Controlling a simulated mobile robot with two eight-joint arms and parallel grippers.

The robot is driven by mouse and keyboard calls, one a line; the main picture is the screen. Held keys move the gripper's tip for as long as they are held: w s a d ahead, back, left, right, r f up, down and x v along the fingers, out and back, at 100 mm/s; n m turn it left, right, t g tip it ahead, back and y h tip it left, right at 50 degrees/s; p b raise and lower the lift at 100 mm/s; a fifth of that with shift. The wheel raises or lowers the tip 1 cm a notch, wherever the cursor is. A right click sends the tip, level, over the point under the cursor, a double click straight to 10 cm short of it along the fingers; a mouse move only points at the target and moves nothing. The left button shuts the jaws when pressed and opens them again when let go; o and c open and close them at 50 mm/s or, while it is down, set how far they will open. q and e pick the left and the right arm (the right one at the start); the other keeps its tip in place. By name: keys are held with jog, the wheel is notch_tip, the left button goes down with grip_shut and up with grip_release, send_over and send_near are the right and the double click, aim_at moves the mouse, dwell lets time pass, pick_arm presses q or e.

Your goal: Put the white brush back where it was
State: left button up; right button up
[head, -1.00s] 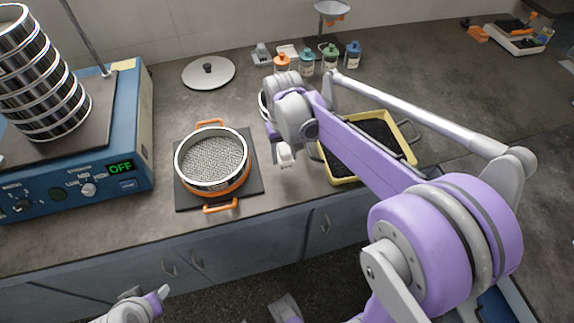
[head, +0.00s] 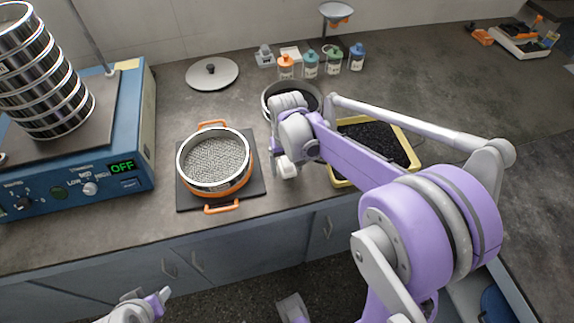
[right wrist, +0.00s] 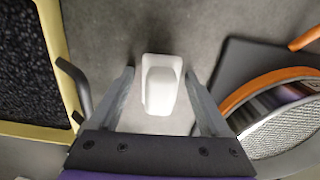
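The white brush (right wrist: 161,88) shows in the right wrist view, low over or on the grey counter, between the two grey fingers of my right gripper (right wrist: 160,72). A narrow gap shows on each side of it, so the fingers look open around it. In the head view my right gripper (head: 287,170) is low between the round sieve and the yellow tray; I cannot tell the brush from the pale hand there. My left gripper (head: 158,300) is at the bottom left, away from the counter, its fingers unclear.
The sieve (head: 214,160) with orange handles sits on a dark plate just left. The yellow tray (head: 412,150) of black grains is right, and a dark round pan (head: 272,92) is behind. The blue shaker (head: 140,150) stands far left. Several small bottles (head: 311,66) stand at the back.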

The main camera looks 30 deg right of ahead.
aim_at(287, 161)
jog(key=shift+r, duration=0.25)
notch_tip(287, 161, up, 11)
jog(key=shift+r+p, duration=0.15)
jog(key=shift+p, duration=0.6)
jog(key=shift+s+r, duration=0.1)
jog(key=shift+r, duration=0.1)
jog(key=s+a+f+n+t, duration=0.1)
jog(key=s+a+f+t, duration=0.1)
jog(key=s, duration=0.6)
jog(key=s+a+f+n+t, duration=0.1)
jog(key=s+a+f+t, duration=0.2)
jog(key=s+f, duration=0.3)
jog(key=s+a, duration=0.1)
jog(key=s, duration=0.1)
jog(key=shift+s+a+f+n, duration=0.2)
jog(key=shift+s+a+n, duration=0.1)
jog(key=shift+s+a, duration=0.1)
jog(key=shift+r, duration=0.1)
